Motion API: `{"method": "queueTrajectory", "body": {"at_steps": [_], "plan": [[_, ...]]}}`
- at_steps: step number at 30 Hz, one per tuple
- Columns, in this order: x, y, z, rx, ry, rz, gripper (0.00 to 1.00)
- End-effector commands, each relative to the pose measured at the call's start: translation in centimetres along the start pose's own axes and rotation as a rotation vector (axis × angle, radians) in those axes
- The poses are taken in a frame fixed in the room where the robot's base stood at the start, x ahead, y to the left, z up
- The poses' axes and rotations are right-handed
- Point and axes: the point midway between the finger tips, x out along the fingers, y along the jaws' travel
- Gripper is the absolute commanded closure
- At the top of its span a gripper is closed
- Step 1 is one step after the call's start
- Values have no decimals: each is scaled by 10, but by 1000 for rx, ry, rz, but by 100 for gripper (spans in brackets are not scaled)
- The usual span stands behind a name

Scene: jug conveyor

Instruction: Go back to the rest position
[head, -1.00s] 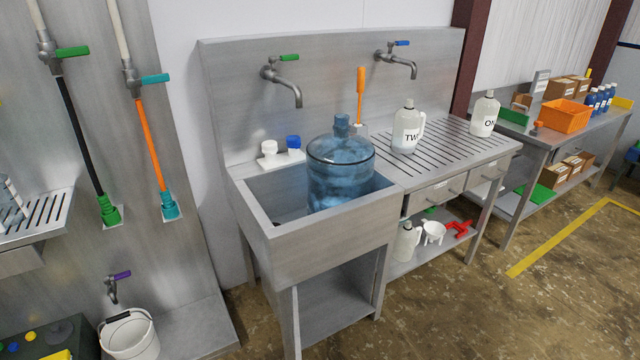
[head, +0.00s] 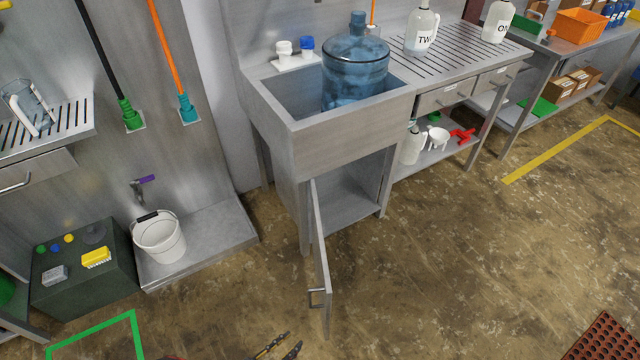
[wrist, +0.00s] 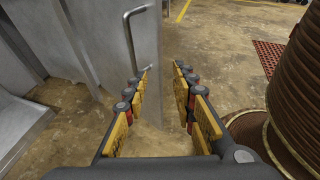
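My gripper (wrist: 162,95) is open and empty in the wrist view, with its two yellow-padded fingers apart. Its fingertips (head: 278,347) also show at the bottom edge of the head view, above the floor. The cabinet door (head: 320,255) under the sink stands open, swung out toward me. Its bar handle (head: 316,298) is on the door's outer face and also shows in the wrist view (wrist: 130,45), ahead of my fingers. In the wrist view the fingers appear apart from the door.
A blue water jug (head: 354,70) stands in the sink (head: 345,143). A white bucket (head: 160,240) sits on a low ledge at left. A red-brown mat (head: 606,340) lies at the lower right. The floor (head: 450,265) right of the door is clear.

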Motion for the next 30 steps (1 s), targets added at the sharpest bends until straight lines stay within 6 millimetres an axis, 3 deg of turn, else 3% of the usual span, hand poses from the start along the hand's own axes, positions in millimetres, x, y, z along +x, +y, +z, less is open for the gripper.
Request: {"method": "queueTrajectory", "body": {"at_steps": [6, 14, 20, 30], "plan": [[-8, -38, 13, 57, 77, -131, 73], [-23, -53, 52, 198, 196, -301, 73], [-36, -58, 108, 397, 335, -489, 73], [-42, -62, 226, 839, 586, -808, 73]]}}
